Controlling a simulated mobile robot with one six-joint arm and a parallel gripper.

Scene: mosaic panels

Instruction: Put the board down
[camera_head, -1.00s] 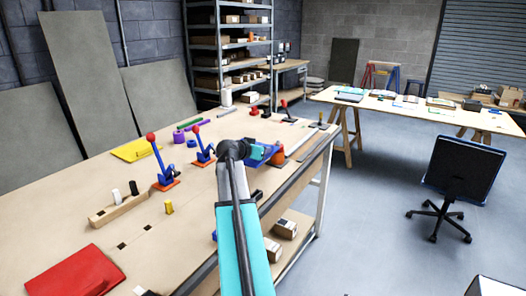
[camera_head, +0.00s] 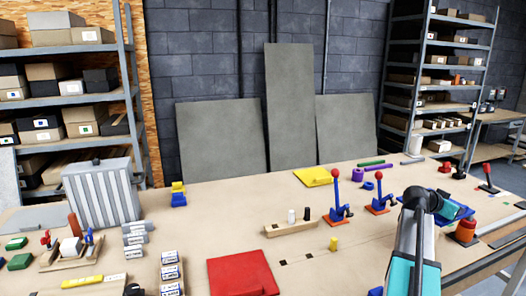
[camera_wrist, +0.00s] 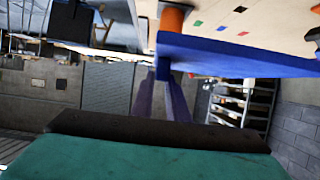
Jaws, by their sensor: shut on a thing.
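A blue board (camera_head: 458,210) is held at the end of my arm, over the right part of the workbench (camera_head: 370,235) in the head view. It also shows in the wrist view (camera_wrist: 240,56), close to the camera as a flat blue slab with a thin edge. My gripper (camera_wrist: 163,82) is shut on the board by a small blue part under it. In the head view, my dark wrist hides the jaws and part of the board. I cannot tell whether the board touches the bench.
An orange cylinder (camera_head: 466,229) stands close to the board. Two red-knobbed blue lever clamps (camera_head: 337,213) stand left of it. A wooden block with pegs (camera_head: 291,229), a yellow piece (camera_head: 313,176) and a red piece (camera_head: 243,274) lie on the bench. Bare bench shows between them.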

